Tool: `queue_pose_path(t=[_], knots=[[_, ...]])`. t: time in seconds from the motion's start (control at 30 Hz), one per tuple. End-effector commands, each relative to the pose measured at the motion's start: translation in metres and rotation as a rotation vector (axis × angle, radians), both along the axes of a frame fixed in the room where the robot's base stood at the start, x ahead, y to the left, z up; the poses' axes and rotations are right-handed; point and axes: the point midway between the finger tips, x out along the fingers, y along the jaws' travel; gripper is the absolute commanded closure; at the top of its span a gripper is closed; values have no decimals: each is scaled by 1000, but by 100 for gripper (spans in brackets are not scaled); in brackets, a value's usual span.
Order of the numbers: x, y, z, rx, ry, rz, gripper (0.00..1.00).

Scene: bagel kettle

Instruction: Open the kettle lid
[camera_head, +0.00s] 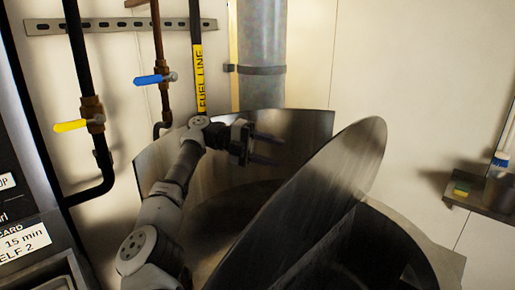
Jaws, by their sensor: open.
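The kettle lid (318,185) is a large brushed-metal disc standing tilted, its upper edge leaning to the right. To its lower right is the kettle (412,243), whose dark interior shows, so the lid stands raised from the opening. My gripper (281,150) is open and empty, its two dark fingers pointing right. It is to the left of the lid's upper edge, with a visible gap between them in the picture. Depth between them is hard to tell. The lid hides part of the kettle, and the hinge is not clearly visible.
A curved metal wall (305,130) stands behind my gripper. Pipes with a yellow valve handle (70,126) and a blue valve handle (149,80) run down the left wall. A thick grey pipe (262,45) is behind. A small shelf (482,203) holds items at right.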

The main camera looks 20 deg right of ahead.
Motion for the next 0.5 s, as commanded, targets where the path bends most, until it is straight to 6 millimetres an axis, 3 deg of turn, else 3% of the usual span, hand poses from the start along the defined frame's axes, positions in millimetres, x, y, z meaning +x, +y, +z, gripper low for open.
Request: queue_pose_path(t=[0.2,0.5], knots=[[18,15,3,0,0,2,55],[27,26,4,0,0,-1,55]])
